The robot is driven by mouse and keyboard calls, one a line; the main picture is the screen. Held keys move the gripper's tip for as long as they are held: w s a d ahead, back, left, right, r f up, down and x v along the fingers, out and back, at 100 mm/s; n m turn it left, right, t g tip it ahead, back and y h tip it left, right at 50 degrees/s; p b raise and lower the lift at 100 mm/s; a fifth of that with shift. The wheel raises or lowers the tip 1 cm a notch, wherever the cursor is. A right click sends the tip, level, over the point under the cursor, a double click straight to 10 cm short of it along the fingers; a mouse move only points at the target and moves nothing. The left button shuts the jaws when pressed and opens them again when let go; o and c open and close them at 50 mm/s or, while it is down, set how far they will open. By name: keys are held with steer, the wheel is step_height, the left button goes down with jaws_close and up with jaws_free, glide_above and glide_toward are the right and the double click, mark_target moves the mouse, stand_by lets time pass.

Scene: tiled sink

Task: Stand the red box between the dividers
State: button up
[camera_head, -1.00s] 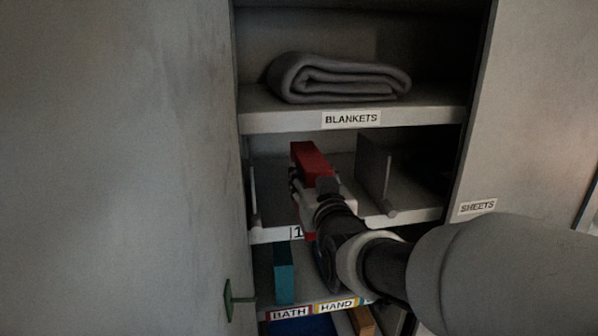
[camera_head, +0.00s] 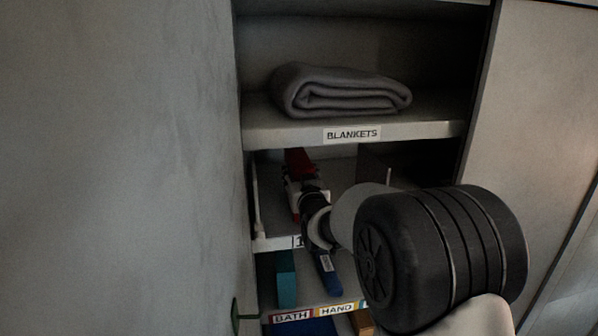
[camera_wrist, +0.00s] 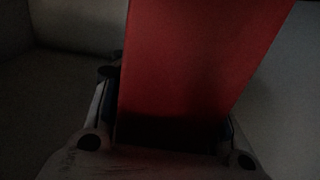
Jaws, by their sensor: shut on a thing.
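The red box (camera_head: 298,163) is inside the middle shelf bay, below the blankets shelf. In the wrist view the red box (camera_wrist: 200,60) fills the centre, held between the two fingers. My gripper (camera_head: 294,184) is shut on it, and my arm covers its lower part in the head view. The left divider (camera_head: 257,205) is a thin panel at the bay's left side. The right divider (camera_head: 388,174) shows only as a thin edge, mostly hidden behind my arm. I cannot tell whether the box touches the shelf.
A folded grey blanket (camera_head: 340,88) lies on the shelf (camera_head: 430,129) above, close over my arm. Below are a teal box (camera_head: 286,278), a blue item (camera_head: 327,274) and bath and hand labels. A cabinet wall (camera_head: 130,170) stands left.

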steer(key=shift+s, duration=0.1)
steer(key=shift+f, duration=0.2)
steer(key=o, duration=1.5)
